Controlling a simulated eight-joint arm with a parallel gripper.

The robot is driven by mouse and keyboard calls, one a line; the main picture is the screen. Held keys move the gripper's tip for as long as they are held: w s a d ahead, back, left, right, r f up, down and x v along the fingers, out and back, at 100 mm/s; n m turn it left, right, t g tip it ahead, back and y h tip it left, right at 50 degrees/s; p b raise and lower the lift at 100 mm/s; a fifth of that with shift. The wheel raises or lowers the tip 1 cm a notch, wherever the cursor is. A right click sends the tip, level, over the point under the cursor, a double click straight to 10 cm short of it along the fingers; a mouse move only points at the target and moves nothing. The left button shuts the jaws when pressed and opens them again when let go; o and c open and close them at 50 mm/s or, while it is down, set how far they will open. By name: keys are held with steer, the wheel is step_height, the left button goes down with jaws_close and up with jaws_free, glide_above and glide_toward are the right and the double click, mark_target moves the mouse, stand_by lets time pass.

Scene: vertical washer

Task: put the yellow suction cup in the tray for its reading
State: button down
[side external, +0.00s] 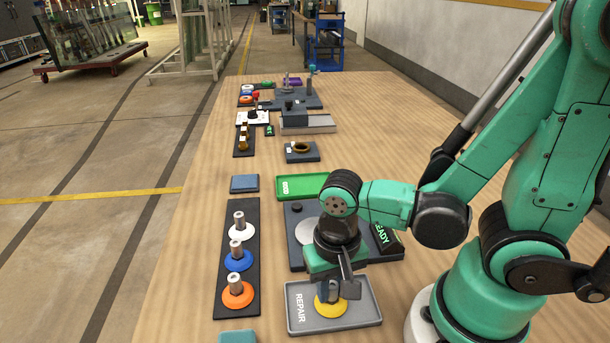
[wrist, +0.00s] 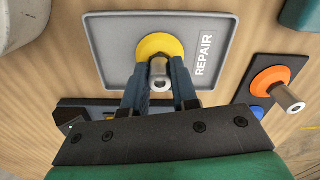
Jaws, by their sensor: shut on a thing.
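The yellow suction cup (side external: 330,304) is inside the grey tray marked REPAIR (side external: 364,314), near its middle. In the wrist view the yellow suction cup (wrist: 160,44) shows its metal stem between my fingers, and the grey REPAIR tray (wrist: 103,28) lies around it. My gripper (side external: 334,292) points down over this tray and is shut on the stem; it also shows in the wrist view (wrist: 158,84). Whether the cup's underside touches the tray floor cannot be told. A green tray marked GOOD (side external: 301,187) lies farther back and is empty.
A dark rack (side external: 223,270) left of the trays holds white (side external: 240,229), blue (side external: 238,261) and orange (side external: 237,296) suction cups. A dark station with a READY display (side external: 386,237) stands behind the REPAIR tray. Other parts stand farther back. Bare table lies to the left.

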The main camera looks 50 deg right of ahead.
mark_target(332, 285)
steer(key=c, duration=0.7)
jaws_free()
steer(key=shift+r, duration=5.95)
steer(key=w+d+n+t, duration=0.1)
steer(key=w+n+t, duration=0.1)
steer(key=w+d+n+t, duration=0.2)
steer(key=w, duration=0.1)
steer(key=w+d+n+t, duration=0.2)
steer(key=w+t, duration=0.1)
steer(key=shift+w+d+f+n, duration=0.15)
steer(key=shift+w+f+n, duration=0.1)
steer(key=shift+n, duration=0.15)
